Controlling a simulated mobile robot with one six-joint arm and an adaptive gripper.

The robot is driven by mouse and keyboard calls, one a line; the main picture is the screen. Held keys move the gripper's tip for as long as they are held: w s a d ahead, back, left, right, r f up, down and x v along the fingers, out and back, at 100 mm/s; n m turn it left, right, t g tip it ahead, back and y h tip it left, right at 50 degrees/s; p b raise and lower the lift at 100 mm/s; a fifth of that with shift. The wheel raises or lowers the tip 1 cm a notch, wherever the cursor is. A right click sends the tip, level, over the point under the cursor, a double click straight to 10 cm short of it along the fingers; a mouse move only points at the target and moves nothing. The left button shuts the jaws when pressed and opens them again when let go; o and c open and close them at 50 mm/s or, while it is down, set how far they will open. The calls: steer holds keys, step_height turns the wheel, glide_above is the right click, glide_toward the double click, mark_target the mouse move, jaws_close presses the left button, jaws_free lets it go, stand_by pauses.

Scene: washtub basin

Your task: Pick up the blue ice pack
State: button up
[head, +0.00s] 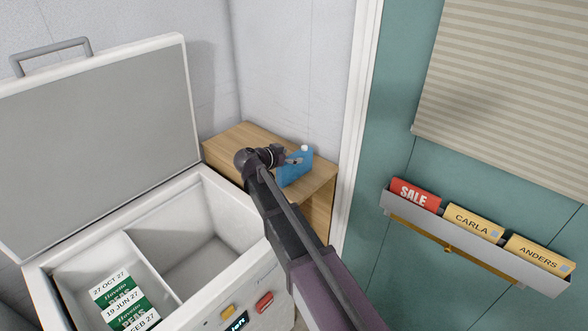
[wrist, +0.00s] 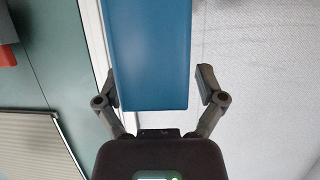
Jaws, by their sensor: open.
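The blue ice pack (head: 296,169) stands upright on a small wooden cabinet in the corner, with a white cap at its top. My gripper (head: 291,161) is at the pack, and my wrist partly hides the cabinet top beside it. In the wrist view the ice pack (wrist: 147,55) fills the space between the two open fingers of my gripper (wrist: 159,82). A gap shows at the right finger; the left finger is close to the pack's edge. Whether it touches cannot be told.
An open white chest freezer (head: 205,215) stands left, its lid (head: 95,140) raised. Labelled green-and-white packs (head: 122,300) lie in its left compartment. The wooden cabinet (head: 245,135) meets the wall behind. A wall rack (head: 470,238) with name folders hangs on the right.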

steer(key=shift+x, duration=0.85)
jaws_close()
